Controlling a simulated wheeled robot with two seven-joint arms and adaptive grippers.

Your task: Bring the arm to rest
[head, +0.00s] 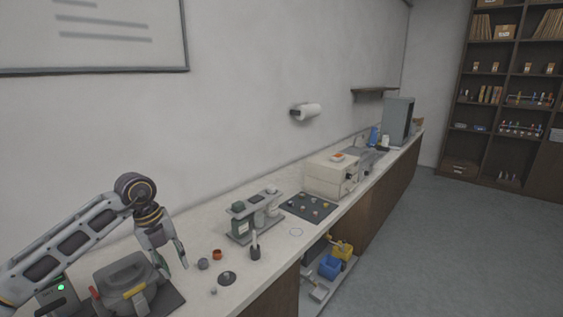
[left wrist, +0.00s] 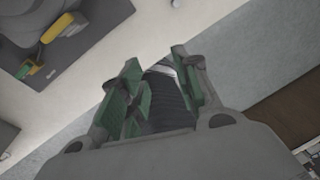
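My left arm (head: 75,240) comes in from the left and bends down at the wrist above the counter. My left gripper (head: 172,262) points down with its fingers apart and nothing seen between them, near the right side of the grey mounting press (head: 125,272). In the left wrist view the green-padded fingers (left wrist: 158,85) are also apart. A dark ribbed shape shows behind the gap; I cannot tell what it is. The press shows at the top left there, with its yellow handle (left wrist: 60,27). My right gripper is in neither view.
Small cups, one grey (head: 203,264) and one orange-brown (head: 217,254), stand right of the gripper with a dark disc (head: 227,278). The floor (head: 430,250) at right is clear.

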